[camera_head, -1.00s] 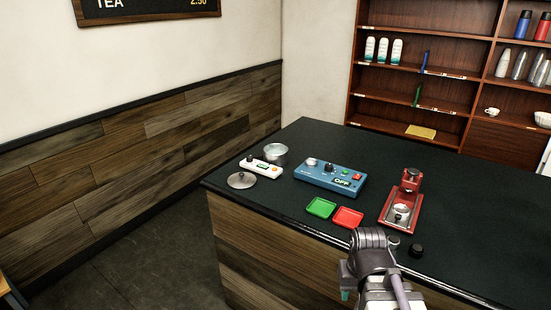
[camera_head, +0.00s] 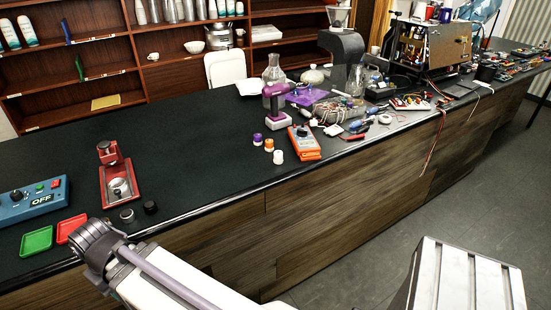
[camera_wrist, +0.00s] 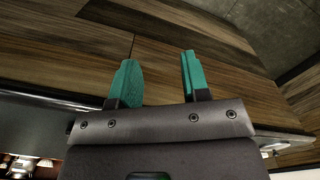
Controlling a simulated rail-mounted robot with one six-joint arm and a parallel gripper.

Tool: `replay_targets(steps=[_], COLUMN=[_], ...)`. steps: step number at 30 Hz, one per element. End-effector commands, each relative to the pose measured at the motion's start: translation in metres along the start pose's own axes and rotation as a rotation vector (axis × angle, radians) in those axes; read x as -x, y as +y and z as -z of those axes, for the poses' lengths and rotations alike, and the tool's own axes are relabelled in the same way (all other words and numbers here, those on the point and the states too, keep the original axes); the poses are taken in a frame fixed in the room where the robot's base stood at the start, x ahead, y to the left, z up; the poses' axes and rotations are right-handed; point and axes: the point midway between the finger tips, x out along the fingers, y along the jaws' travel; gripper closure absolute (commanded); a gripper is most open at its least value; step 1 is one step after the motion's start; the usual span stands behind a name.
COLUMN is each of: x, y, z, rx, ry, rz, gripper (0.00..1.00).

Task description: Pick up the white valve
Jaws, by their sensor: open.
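A small white cylinder (camera_head: 278,157), which looks like the white valve, stands on the dark counter (camera_head: 200,165) near its front edge in the head view. A small orange piece (camera_head: 269,145) and a small purple piece (camera_head: 257,139) stand just behind it. My gripper (camera_wrist: 158,78) is open in the wrist view, with two green fingers apart and nothing between them. The fingers point at the wooden panels of the counter front. In the head view my arm is at the lower left, well left of the white piece, and the fingers are hidden. The wrist view does not show the valve.
An orange meter (camera_head: 304,142) lies just right of the white piece, and a purple-and-white device (camera_head: 276,107) stands behind. Tools and electronics crowd the counter's right. A red press (camera_head: 117,180) and green tray (camera_head: 37,241) are at left. The counter's middle is clear.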

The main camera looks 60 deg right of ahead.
Motion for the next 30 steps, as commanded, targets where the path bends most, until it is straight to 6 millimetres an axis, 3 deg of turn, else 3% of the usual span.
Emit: replay_targets(steps=[11, 18, 24, 30], x=[0.0, 0.0, 0.0, 0.024], y=[0.0, 0.0, 0.0, 0.0], z=[0.0, 0.0, 0.0, 0.007], rx=[0.0, 0.0, 0.0, 0.0], ry=[0.0, 0.0, 0.0, 0.0], rz=[0.0, 0.0, 0.0, 0.0], gripper=[0.57, 0.35, 0.35, 0.35])
